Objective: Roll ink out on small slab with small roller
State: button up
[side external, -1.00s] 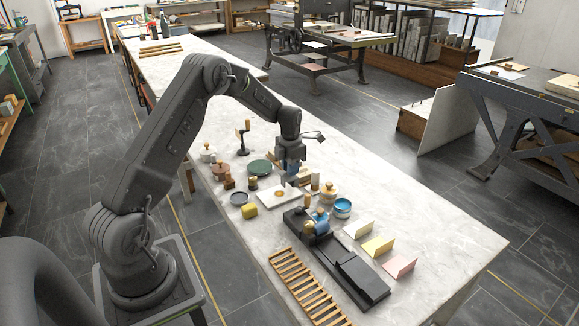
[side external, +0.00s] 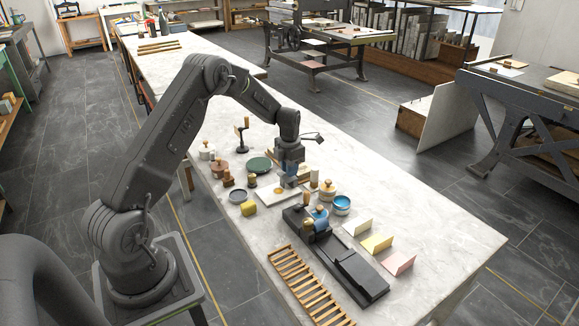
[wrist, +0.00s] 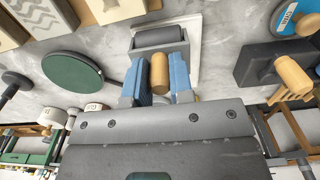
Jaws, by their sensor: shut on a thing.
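The small roller shows in the wrist view as a dark grey cylinder (wrist: 158,37) in a grey frame, with a wooden handle (wrist: 159,73). My gripper (wrist: 159,84) has blue fingers on both sides of that handle and is shut on it. The small slab (wrist: 194,48) is pale and lies beneath the roller; whether they touch is hard to tell. In the side view my gripper (side external: 289,182) is low over the right part of the slab (side external: 266,200).
A green disc (side external: 260,164) lies behind the slab. A blue-topped tin (side external: 342,203) and a black press-like device (side external: 345,266) stand to the right. The table's far right is clear.

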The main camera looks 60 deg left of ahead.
jog(key=shift+s+f, duration=0.1)
jog(key=shift+s, duration=5.1)
jog(key=shift+w, duration=5.2)
jog(key=shift+s, duration=5.2)
jog(key=shift+w, duration=0.15)
